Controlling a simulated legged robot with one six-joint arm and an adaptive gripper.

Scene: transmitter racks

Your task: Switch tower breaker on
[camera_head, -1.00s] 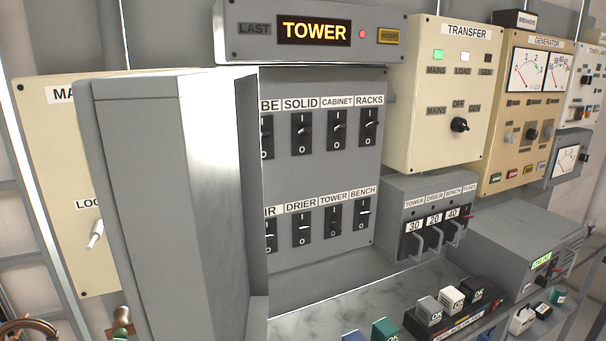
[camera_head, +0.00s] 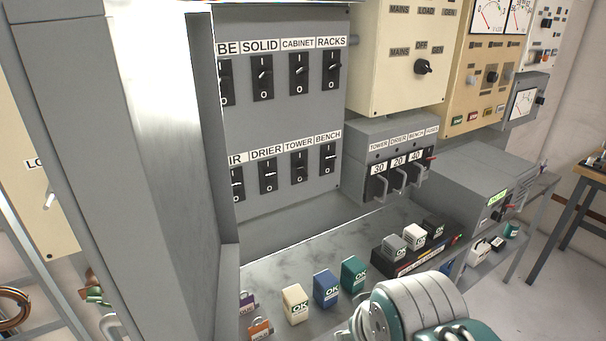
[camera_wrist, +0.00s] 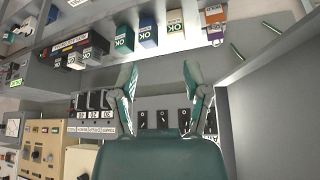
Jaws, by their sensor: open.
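The tower breaker (camera_head: 299,165) is a black rocker switch under a TOWER label. It sits in the lower row of the grey breaker panel (camera_head: 282,112), between the DRIER and BENCH switches. Its lever position is too small to tell. In the wrist view, which is upside down, the lower-row switches (camera_wrist: 163,120) show beyond my gripper (camera_wrist: 160,76), between its fingers. My gripper is open and empty, apart from the panel. The head view shows part of my arm at the bottom, but not the fingertips.
An open grey cabinet door (camera_head: 110,160) stands left of the panel. A fuse box (camera_head: 392,160) with handles juts out at right. Several OK-marked blocks, including a blue one (camera_head: 326,288), stand on the grey shelf (camera_head: 275,262) below. Padlocks lie at its front left.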

